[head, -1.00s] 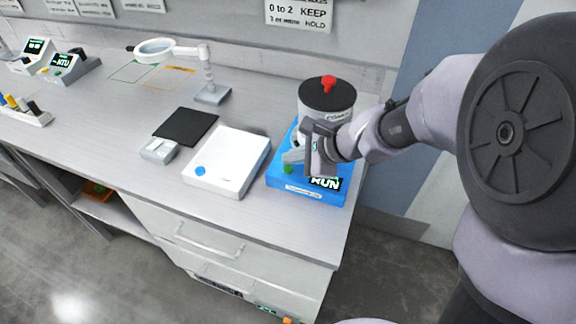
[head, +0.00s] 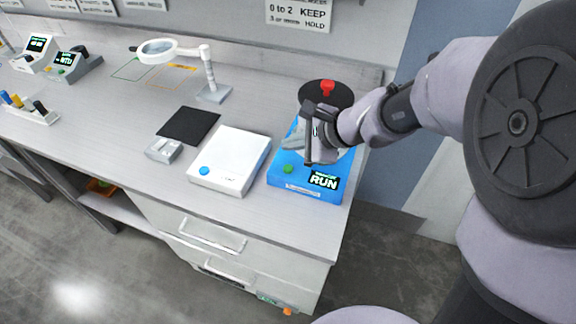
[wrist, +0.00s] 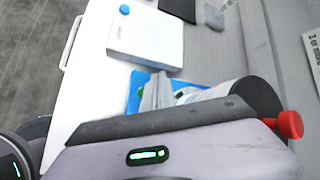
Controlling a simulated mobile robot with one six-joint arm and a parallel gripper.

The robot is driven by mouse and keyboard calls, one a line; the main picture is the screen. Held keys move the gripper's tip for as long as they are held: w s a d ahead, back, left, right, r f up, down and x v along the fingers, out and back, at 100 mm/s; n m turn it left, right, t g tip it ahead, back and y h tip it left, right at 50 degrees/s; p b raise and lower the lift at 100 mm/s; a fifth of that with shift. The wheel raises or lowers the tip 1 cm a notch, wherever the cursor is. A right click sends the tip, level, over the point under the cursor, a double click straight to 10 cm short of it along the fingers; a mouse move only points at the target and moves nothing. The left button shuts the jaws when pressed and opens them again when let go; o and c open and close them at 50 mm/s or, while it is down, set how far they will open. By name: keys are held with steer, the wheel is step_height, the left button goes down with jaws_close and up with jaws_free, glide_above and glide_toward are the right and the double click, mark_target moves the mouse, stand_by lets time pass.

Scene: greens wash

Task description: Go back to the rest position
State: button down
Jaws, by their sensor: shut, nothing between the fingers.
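My gripper (head: 290,143) is shut and empty. In the head view it hangs in front of the blue machine with a lit RUN display (head: 322,181) and its black-lidded vessel with a red knob (head: 327,88). My wrist and arm hide part of the vessel. In the wrist view, the closed fingers (wrist: 155,92) point over the blue base (wrist: 140,82), with the black lid (wrist: 258,98) and red knob (wrist: 288,125) close beside my wrist. I cannot tell the exact gap between them.
A white flat device (head: 230,160) stands left of the blue machine, with a small grey box (head: 164,150) and black pad (head: 188,125) further left. A magnifier lamp (head: 158,49) stands behind. The bench's right edge is near the blue machine.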

steer(key=s+d+r+n+h, duration=0.1)
steer(key=s+d+r+n, duration=0.1)
steer(key=s, duration=0.5)
steer(key=s+d+r+n+h, duration=0.2)
steer(key=s+d+r+n, duration=0.1)
steer(key=s+n, duration=0.3)
steer(key=s+d+r+n+h, duration=0.2)
steer(key=s+d+n, duration=0.2)
steer(key=s, duration=0.5)
steer(key=shift+s+d+r, duration=0.15)
steer(key=shift+s+r, duration=0.15)
steer(key=shift+r, duration=0.05)
stand_by(3.4)
